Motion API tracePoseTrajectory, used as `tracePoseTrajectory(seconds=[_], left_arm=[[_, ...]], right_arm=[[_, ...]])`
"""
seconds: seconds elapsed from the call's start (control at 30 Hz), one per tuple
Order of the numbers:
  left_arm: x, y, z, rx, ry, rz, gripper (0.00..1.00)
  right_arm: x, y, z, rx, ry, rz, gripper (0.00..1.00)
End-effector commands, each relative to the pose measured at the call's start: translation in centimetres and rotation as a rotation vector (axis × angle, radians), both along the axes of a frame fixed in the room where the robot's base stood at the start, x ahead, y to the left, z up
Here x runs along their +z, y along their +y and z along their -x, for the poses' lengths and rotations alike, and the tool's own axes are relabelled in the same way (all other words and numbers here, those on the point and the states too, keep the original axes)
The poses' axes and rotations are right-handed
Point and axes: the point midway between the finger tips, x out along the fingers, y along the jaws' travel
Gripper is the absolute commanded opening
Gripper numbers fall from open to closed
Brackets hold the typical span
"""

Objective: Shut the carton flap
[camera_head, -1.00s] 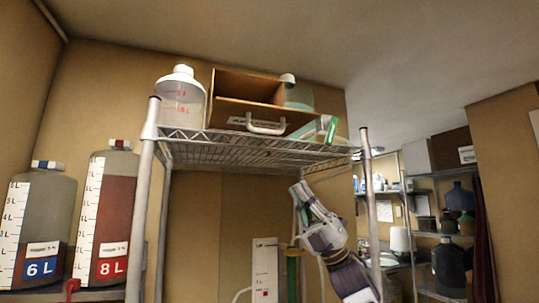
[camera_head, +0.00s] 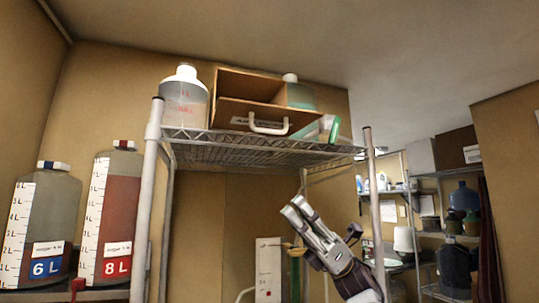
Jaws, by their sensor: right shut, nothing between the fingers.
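The carton (camera_head: 248,83) is a brown box on the top wire shelf, with its open side facing me. Its flap (camera_head: 228,110) hangs at the lower front, tilted outward, with a white handle (camera_head: 268,126) on it. The inside of the carton shows above the flap. My right gripper (camera_head: 292,207) is below the shelf, right of centre, pointing up and left. It is shut and empty, and apart from the flap and handle. My left gripper is not in view.
A white-capped jug (camera_head: 184,100) stands left of the carton. A greenish bottle (camera_head: 300,94) and a green-and-white box (camera_head: 330,128) are at its right. The wire shelf (camera_head: 250,141) lies above my right gripper, with a post (camera_head: 374,205) beside it.

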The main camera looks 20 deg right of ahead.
Motion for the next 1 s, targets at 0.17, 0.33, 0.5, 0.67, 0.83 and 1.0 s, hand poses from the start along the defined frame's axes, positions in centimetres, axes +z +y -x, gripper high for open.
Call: tracePoseTrajectory(seconds=[0.17,0.33,0.5,0.67,0.83,1.0], left_arm=[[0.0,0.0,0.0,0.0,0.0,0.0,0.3],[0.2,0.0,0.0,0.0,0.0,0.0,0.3],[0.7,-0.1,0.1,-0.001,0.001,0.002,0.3],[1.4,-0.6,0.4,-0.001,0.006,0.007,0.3],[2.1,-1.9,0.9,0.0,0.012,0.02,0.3],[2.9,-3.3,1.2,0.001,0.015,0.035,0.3]], right_arm=[[0.0,0.0,0.0,0.001,0.001,0.0,0.0],[0.5,0.4,0.1,0.001,0.0,0.0,0.0],[1.5,1.3,0.4,0.002,0.001,-0.001,0.0],[2.9,2.6,0.7,0.002,0.0,-0.001,0.0],[4.5,4.1,1.1,0.001,0.0,0.0,0.0],[5.9,5.5,1.5,0.002,-0.001,0.0,0.0]])
